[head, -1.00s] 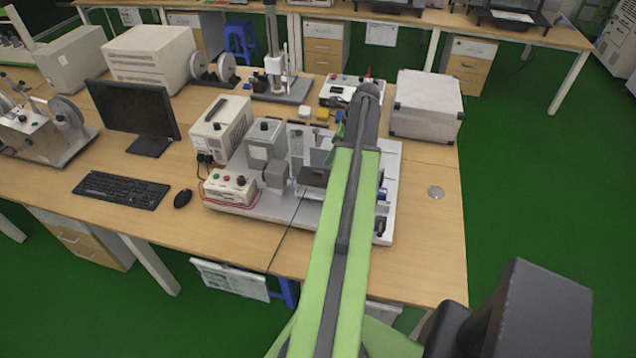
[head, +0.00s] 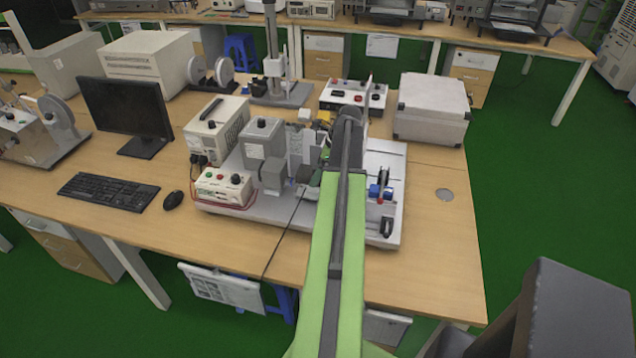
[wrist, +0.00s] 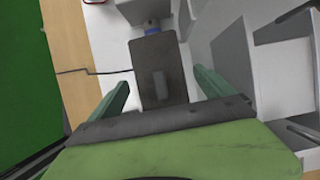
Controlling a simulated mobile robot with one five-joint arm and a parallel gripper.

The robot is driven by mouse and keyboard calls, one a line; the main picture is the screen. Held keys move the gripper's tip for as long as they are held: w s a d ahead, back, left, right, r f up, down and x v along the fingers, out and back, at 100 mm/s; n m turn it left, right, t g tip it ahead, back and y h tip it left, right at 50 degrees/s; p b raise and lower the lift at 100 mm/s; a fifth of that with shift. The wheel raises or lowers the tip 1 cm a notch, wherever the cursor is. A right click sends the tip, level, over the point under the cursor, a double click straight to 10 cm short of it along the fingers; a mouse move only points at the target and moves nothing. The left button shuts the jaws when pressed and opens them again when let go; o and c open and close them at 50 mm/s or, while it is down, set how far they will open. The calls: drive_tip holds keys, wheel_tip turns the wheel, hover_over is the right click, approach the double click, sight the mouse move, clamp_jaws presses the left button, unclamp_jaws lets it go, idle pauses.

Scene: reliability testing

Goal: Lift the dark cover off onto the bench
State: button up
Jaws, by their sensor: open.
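The dark cover (wrist: 150,52) is a flat dark plate with a small grey upright knob or handle (wrist: 160,85) on it. In the wrist view it lies over the light test rig, at the picture's upper middle. My gripper (wrist: 161,80) is open, with one green finger on each side of the cover's near part and nothing held. I cannot tell how far the fingertips are above the cover. In the head view my arm hides the cover and most of the gripper, over the rig's base plate (head: 270,217).
On the bench (head: 445,265), a grey motor-like unit (head: 268,155) and control box (head: 222,187) stand left of my arm. A blue-and-red fitting (head: 381,192) stands right of it. A white case (head: 431,108) is behind. Bare bench lies at the front right.

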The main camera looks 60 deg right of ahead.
drive_tip(key=shift+r, duration=0.1)
drive_tip(key=shift+c, duration=0.4)
drive_tip(key=c, duration=1.4)
